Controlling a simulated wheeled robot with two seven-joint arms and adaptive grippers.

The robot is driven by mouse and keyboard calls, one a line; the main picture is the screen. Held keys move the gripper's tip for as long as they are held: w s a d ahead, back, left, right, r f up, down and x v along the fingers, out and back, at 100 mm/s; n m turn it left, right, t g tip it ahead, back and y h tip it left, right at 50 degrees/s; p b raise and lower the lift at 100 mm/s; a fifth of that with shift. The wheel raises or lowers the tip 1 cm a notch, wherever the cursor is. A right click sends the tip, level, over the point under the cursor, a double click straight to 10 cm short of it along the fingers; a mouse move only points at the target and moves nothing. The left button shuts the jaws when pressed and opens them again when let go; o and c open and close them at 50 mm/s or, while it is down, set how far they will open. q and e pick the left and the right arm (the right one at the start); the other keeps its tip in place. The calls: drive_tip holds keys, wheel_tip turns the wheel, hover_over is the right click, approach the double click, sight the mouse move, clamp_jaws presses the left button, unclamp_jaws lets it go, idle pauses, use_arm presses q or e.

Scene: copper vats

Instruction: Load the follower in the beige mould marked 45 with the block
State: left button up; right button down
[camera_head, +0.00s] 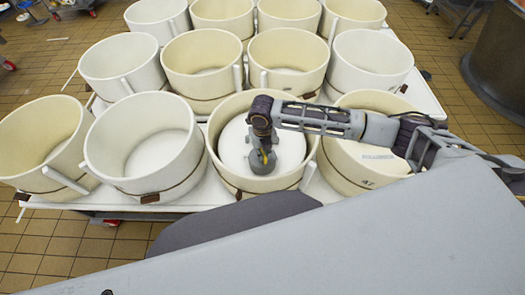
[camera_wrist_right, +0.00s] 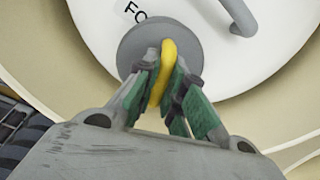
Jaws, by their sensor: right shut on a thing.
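The block is a round grey weight (camera_wrist_right: 142,38) with a yellow loop handle (camera_wrist_right: 167,72). My right gripper (camera_head: 263,154) is shut on this loop, and in the right wrist view the green finger pads (camera_wrist_right: 170,90) press on it from both sides. The block is over the white follower disc (camera_head: 288,138), inside a beige mould (camera_head: 226,168) in the front row. I cannot tell whether the block touches the disc. The disc also shows in the right wrist view (camera_wrist_right: 275,60), with a grey handle and part of a printed word. No number 45 is readable. My left gripper is out of view.
A beige mould marked 47 (camera_head: 366,182) stands just right, partly behind my right arm. White and beige moulds crowd the white table (camera_head: 425,97) on the left and behind. A large dark vat (camera_head: 500,60) stands at the far right.

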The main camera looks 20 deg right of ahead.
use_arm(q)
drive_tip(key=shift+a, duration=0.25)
use_arm(e)
drive_tip(key=c, duration=1.4)
unclamp_jaws()
drive_tip(key=shift+c, duration=0.2)
drive_tip(key=shift+s+f, duration=0.1)
drive_tip(key=shift+f, duration=0.05)
drive_tip(key=shift+r+p, duration=1.3)
use_arm(q)
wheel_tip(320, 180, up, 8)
drive_tip(key=p, duration=0.5)
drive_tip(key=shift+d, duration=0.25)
use_arm(e)
drive_tip(key=shift+r, duration=2.35)
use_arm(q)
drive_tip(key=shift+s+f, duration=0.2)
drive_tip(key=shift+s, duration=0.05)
use_arm(e)
drive_tip(key=shift+s+f, duration=0.1)
